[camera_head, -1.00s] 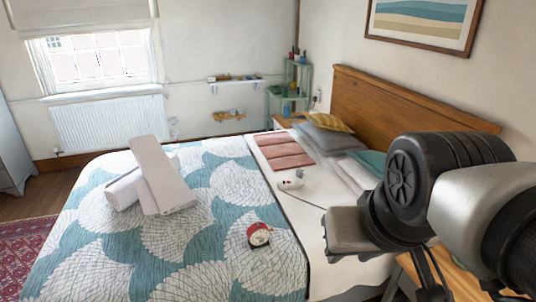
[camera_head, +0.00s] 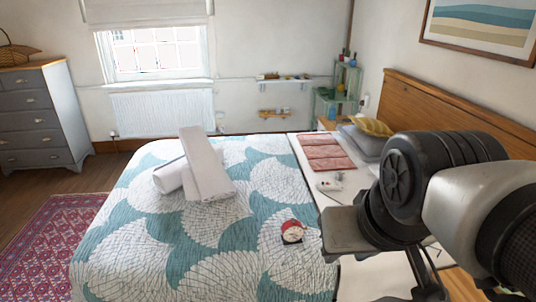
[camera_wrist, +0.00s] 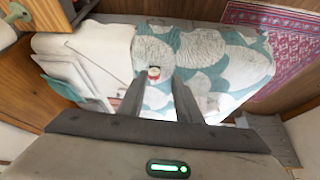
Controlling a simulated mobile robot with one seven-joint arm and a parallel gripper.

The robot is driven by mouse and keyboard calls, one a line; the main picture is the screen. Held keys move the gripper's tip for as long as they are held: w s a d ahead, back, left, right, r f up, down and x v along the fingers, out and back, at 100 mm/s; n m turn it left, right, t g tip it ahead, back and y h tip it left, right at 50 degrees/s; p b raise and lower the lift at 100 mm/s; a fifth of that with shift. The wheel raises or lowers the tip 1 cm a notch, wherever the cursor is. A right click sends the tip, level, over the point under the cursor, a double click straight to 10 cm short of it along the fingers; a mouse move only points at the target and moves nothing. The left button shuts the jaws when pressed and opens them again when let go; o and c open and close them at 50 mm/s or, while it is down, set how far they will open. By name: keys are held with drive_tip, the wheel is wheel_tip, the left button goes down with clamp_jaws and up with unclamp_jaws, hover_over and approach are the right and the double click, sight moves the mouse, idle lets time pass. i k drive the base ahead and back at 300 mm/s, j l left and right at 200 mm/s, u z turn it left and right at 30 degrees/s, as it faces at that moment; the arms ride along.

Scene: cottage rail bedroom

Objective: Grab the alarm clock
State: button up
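The alarm clock (camera_head: 292,231) is small and red with a pale face. It lies on the teal-and-white patterned quilt of the bed (camera_head: 262,182), near the quilt's right side. In the wrist view the clock (camera_wrist: 154,72) shows just beyond the fingertips, between them in the picture. My gripper (camera_wrist: 159,84) is open and empty, its two dark fingers apart. It is above and away from the bed, not touching the clock. In the head view my arm fills the right side and hides part of the bed's head end.
White rolled towels (camera_head: 206,164) lie on the quilt, left of the clock. A pink folded cloth (camera_head: 325,152) and a small white object (camera_head: 328,186) lie on the white sheet. A grey dresser (camera_head: 38,118) and red rug (camera_head: 50,240) are left. Quilt around the clock is clear.

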sight(287, 229)
drive_tip(key=i+l, duration=0.15)
drive_tip(key=i, duration=0.4)
drive_tip(key=i+l+u, duration=0.15)
drive_tip(key=i, duration=0.35)
